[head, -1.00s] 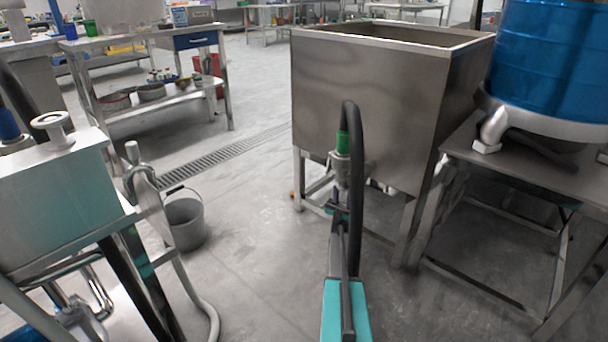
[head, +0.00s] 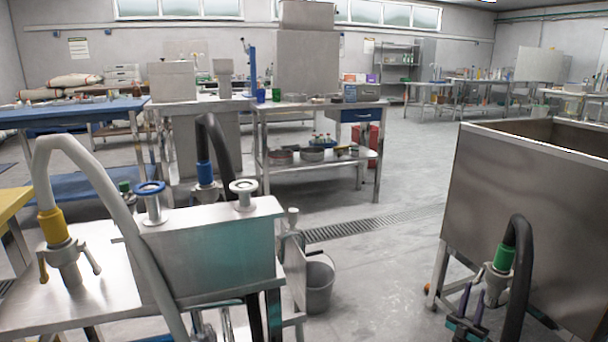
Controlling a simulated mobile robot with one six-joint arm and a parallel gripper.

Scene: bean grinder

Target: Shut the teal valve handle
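I cannot make out a teal valve handle in the head view. My gripper (head: 472,291) is at the lower right, pointing up, with its two dark purplish fingers apart and nothing seen between them. It is just left of a grey hose fitting (head: 494,284) with a green collar (head: 503,257) and a black hose (head: 520,270), in front of the steel hopper. I cannot tell whether they touch. On the left bench, another grey fitting (head: 66,265) with side levers has a yellow collar (head: 53,226) and a pale hose (head: 100,180).
The steel hopper (head: 520,200) stands on legs at the right. A steel box (head: 210,255) sits on the left bench, with a grey bucket (head: 318,285) on the floor beside it. Open floor (head: 385,270) and a drain grate (head: 370,225) lie between bench and hopper.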

